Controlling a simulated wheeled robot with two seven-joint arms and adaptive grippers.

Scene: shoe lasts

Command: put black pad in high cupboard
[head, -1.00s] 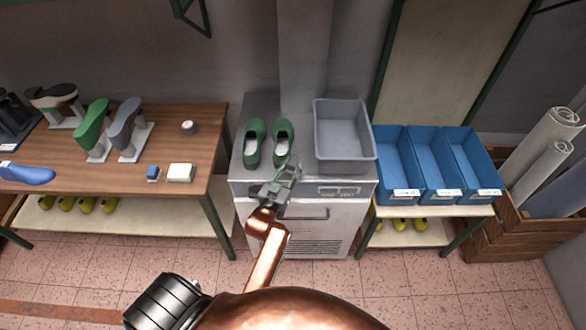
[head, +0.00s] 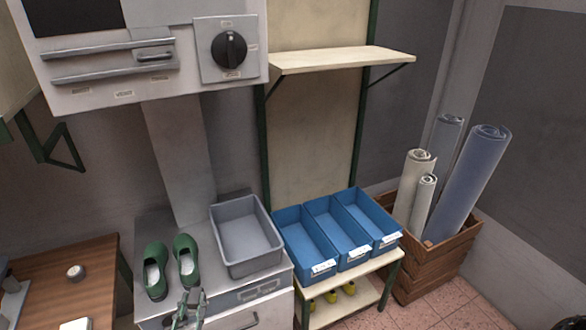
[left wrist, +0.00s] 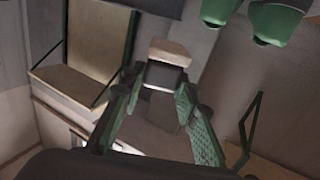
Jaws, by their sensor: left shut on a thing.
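My left gripper (head: 188,306) is at the bottom of the head view, in front of the green shoes. In the left wrist view its green-padded fingers (left wrist: 161,100) are shut on a small block with a dark face and a cream side (left wrist: 166,74), which looks like the black pad. In the head view the pad cannot be made out. A grey-white wall unit (head: 150,92) hangs high at the upper left, with handles and a black dial; it may be the high cupboard, and its front looks closed. My right gripper is not in view.
Green shoes (head: 186,262) and a grey bin (head: 245,262) stand on the metal cabinet (head: 213,293) below the wall unit. Blue bins (head: 318,262) stand to the right. A bare cream shelf (head: 340,60) is above them. A crate (head: 432,272) holds rolls.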

